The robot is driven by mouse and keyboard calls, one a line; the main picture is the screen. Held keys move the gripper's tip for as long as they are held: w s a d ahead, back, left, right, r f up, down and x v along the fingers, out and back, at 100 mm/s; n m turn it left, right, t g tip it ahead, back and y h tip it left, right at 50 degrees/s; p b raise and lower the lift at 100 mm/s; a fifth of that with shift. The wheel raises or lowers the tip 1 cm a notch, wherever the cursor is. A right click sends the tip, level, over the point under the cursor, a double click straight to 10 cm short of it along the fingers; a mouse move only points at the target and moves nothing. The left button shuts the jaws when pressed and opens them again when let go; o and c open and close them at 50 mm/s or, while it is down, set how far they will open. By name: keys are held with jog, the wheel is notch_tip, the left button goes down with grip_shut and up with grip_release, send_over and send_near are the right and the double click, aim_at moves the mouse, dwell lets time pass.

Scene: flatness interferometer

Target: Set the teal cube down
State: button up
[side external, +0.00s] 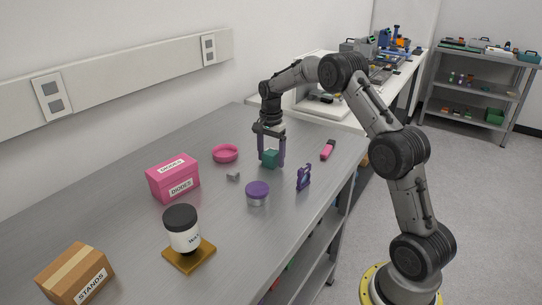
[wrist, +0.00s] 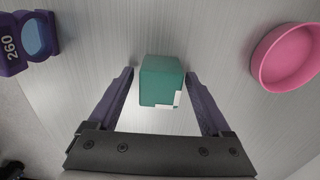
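The teal cube (side external: 270,159) appears to rest on the grey metal bench, between the fingers of my gripper (side external: 271,160). In the wrist view the cube (wrist: 160,82) sits upright between the two purple fingertips of my gripper (wrist: 160,72). A narrow gap shows on each side of it, so the fingers are open and not gripping it. A white patch marks one lower corner of the cube.
On the bench (side external: 130,205), a pink dish (side external: 225,153), small grey block (side external: 233,176), purple-lidded tin (side external: 257,195), purple stand (side external: 304,178) and pink marker (side external: 327,150) surround the cube. A pink box (side external: 173,180), a jar (side external: 183,230) and a cardboard box (side external: 76,274) stand farther off.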

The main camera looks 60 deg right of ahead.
aim_at(271, 152)
notch_tip(271, 152, up, 11)
jog(key=shift+r, duration=0.2)
jog(key=s+a+r+n+t, duration=0.3)
jog(key=s+a+r+n, duration=0.6)
jog(key=s+a, duration=0.45)
jog(key=s+a+f+n+t, duration=0.1)
jog(key=s+a+n, duration=0.3)
jog(key=s, duration=0.5)
jog(key=s+a+f+n+t, duration=0.1)
jog(key=s+a+f+n, duration=0.3)
jog(key=s, duration=0.4)
jog(key=shift+s+a+n+t, duration=0.3)
jog(key=shift+s+a+n, duration=0.1)
jog(key=shift+a+n, duration=0.15)
